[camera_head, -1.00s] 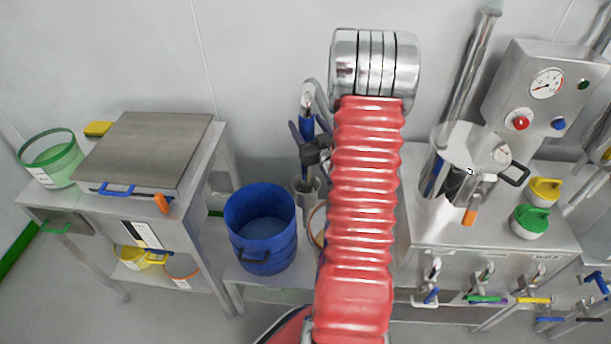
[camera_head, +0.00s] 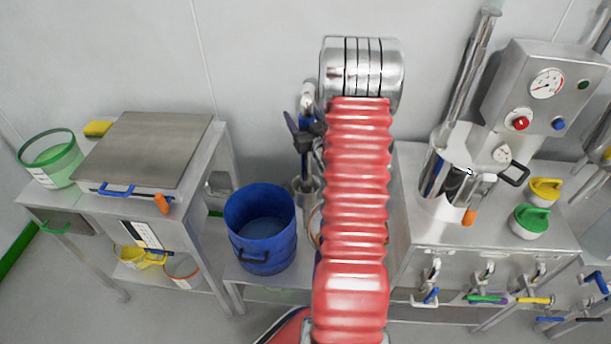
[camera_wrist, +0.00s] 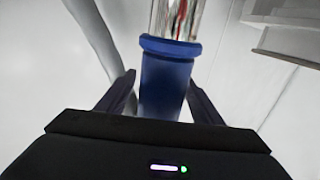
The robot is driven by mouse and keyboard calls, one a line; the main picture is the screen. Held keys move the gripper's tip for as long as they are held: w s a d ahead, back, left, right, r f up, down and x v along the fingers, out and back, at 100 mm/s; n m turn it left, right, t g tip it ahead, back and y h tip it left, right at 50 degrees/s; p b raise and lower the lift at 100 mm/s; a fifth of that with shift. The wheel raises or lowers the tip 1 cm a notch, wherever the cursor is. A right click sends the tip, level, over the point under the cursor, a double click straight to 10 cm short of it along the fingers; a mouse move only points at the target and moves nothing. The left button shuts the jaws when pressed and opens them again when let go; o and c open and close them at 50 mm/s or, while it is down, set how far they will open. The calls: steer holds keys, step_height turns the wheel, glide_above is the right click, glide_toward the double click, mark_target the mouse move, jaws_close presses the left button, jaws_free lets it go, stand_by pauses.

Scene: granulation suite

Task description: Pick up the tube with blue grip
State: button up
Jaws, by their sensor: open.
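The tube has a clear upper part (camera_wrist: 178,18) with something red inside and a thick blue grip (camera_wrist: 165,88) below a blue collar. In the wrist view the blue grip stands between the two dark fingers of my gripper (camera_wrist: 160,77). The fingers are apart, one on each side, and I cannot tell whether either touches it. In the head view my gripper (camera_head: 305,135) is behind and left of my red arm sleeve, above a grey cylindrical holder (camera_head: 305,190). The tube is mostly hidden there; only a little blue shows by the fingers.
A blue bucket (camera_head: 260,240) stands left of the holder. Further left is a bench with a steel lid (camera_head: 145,150) and a green tub (camera_head: 52,158). On the right, a steel bench carries a vessel (camera_head: 452,175), a gauge panel (camera_head: 550,92) and yellow and green caps.

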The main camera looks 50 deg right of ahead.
steer(key=shift+c, duration=0.3)
jaws_close()
stand_by(0.7)
